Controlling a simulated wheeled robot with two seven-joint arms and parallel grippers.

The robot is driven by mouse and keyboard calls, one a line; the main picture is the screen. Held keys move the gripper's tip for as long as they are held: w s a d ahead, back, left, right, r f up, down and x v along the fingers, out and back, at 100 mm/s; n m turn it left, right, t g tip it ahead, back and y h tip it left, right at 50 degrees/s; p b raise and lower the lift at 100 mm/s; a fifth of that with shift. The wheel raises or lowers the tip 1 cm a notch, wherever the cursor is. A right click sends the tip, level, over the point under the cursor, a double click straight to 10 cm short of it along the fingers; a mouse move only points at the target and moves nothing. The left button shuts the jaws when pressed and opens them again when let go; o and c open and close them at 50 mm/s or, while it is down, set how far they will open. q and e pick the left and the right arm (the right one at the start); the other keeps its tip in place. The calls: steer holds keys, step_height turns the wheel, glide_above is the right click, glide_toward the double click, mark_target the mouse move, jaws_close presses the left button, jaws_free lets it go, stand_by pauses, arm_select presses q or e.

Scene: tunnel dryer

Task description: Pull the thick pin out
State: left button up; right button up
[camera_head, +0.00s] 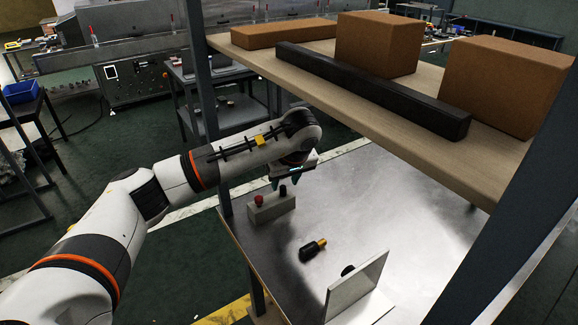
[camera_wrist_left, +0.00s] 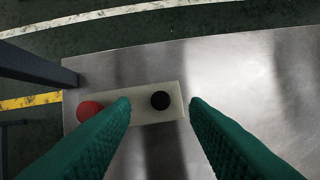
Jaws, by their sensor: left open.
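A pale block (camera_head: 272,207) stands on the metal table, with a red-topped pin (camera_head: 259,200) and a black-topped pin (camera_head: 283,191) upright in it. The frames do not make clear which is the thick pin. My left gripper (camera_head: 284,182) is open above the block's right end. In the left wrist view its teal fingertips (camera_wrist_left: 159,104) lie either side of the black pin (camera_wrist_left: 161,100), apart from it. The red pin (camera_wrist_left: 90,111) appears left of the left finger, which partly covers the block (camera_wrist_left: 143,104). My right gripper is not in view.
A black-and-orange piece (camera_head: 313,249) lies on the metal table (camera_head: 360,205). A pale upright plate (camera_head: 356,286) stands near the front. A wooden shelf (camera_head: 440,150) with brown boxes (camera_head: 378,43) and a black bar (camera_head: 370,88) overhangs the table. A dark post (camera_head: 200,70) rises behind my arm.

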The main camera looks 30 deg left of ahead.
mark_target(283, 187)
arm_select(q)
steer(key=shift+x, duration=1.55)
jaws_close()
